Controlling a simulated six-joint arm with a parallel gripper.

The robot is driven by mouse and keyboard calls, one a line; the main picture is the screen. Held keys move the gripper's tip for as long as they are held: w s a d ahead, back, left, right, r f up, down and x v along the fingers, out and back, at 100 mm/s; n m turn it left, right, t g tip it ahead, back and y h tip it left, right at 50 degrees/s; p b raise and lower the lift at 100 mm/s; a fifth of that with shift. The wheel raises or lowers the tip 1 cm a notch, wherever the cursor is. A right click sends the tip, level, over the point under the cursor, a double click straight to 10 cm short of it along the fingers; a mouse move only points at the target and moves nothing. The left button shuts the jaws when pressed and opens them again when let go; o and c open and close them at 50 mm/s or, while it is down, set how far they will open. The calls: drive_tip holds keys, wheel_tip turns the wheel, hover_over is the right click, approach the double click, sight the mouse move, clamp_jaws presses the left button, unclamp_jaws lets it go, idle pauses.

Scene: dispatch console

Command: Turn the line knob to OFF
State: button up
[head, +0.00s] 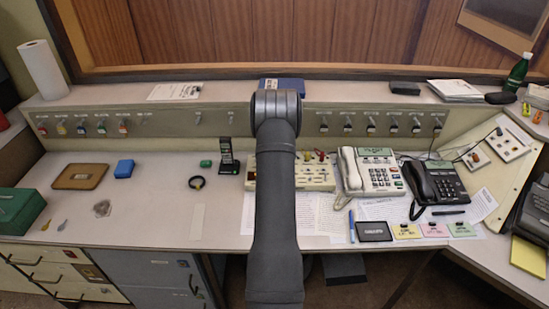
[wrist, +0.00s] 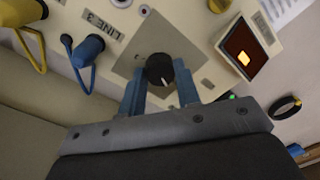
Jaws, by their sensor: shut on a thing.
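The line knob (wrist: 159,69) is round and black with a white pointer mark. It sits on a grey square plate (wrist: 133,68) on a cream panel, in the wrist view. The mark points toward the bottom of that view, slightly right. My gripper (wrist: 160,88) has its two blue fingers shut on the knob, one on each side. I can read no OFF marking around the knob. In the head view my own arm hides the knob and the gripper. The cream switch box (head: 318,172) shows partly to the right of the arm.
Beside the knob are a blue plug (wrist: 88,48) by a LINE 3 label, a yellow plug (wrist: 20,12) and a lit amber rocker switch (wrist: 246,50). A black ring (head: 197,182) lies left of my arm. Phones (head: 372,172) stand right of the box.

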drive_tip(key=shift+n, duration=0.9)
drive_tip(key=o, duration=1)
drive_tip(key=r, duration=1.7)
drive_tip(key=shift+w+d+r, duration=0.2)
drive_tip(key=shift+w, duration=0.2)
drive_tip(key=shift+f, duration=0.1)
drive_tip(key=f, duration=1.7)
drive_tip(key=shift+s+a+f, duration=0.1)
drive_tip(key=shift+s+a, duration=0.1)
drive_tip(key=shift+s, duration=0.2)
